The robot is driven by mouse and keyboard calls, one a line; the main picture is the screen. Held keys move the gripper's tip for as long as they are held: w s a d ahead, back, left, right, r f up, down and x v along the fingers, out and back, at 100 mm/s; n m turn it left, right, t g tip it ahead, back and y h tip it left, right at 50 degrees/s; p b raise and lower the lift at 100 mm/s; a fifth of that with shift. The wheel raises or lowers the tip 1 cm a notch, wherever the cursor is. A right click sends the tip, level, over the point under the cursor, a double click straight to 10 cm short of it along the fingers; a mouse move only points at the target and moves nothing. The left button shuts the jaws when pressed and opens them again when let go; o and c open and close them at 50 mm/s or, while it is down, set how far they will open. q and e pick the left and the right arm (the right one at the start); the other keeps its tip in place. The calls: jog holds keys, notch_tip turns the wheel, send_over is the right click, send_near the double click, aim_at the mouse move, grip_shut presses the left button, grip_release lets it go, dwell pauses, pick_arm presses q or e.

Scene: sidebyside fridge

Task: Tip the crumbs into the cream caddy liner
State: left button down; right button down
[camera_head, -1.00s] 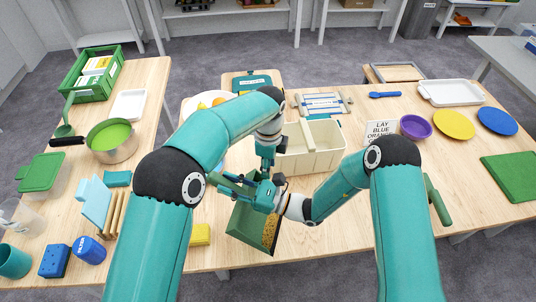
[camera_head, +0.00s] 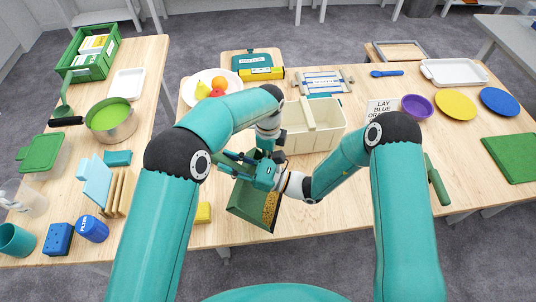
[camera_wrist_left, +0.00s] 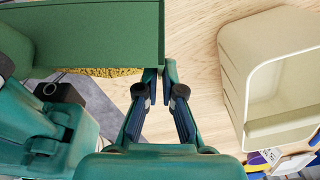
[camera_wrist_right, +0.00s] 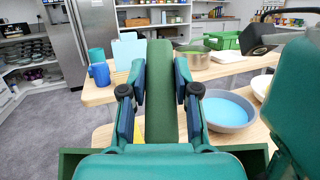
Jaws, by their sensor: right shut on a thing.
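The cream caddy (camera_head: 335,112) stands on the table with an upright cream divider or handle across it; it also shows at right in the left wrist view (camera_wrist_left: 232,65). My right gripper (camera_head: 262,172) is shut on the green handle (camera_wrist_right: 161,100) of a dustpan (camera_head: 243,197). The dustpan is in front of the caddy and left of it, with yellow-brown crumbs (camera_head: 270,210) along its right side. My left gripper (camera_wrist_left: 160,85) has its fingertips nearly together beside the dustpan's edge; I see nothing clearly between them. No liner is distinguishable inside the caddy.
A fruit plate (camera_head: 190,90) is behind my left arm. A sign (camera_head: 382,107), purple bowl (camera_head: 417,107) and yellow plate (camera_head: 455,104) lie right of the caddy. A yellow sponge (camera_head: 203,213) is left of the dustpan. A green brush-like handle (camera_head: 437,182) lies near the front edge.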

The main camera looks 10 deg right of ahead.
jog(key=c, duration=0.8)
grip_release()
jog(key=shift+o, duration=0.2)
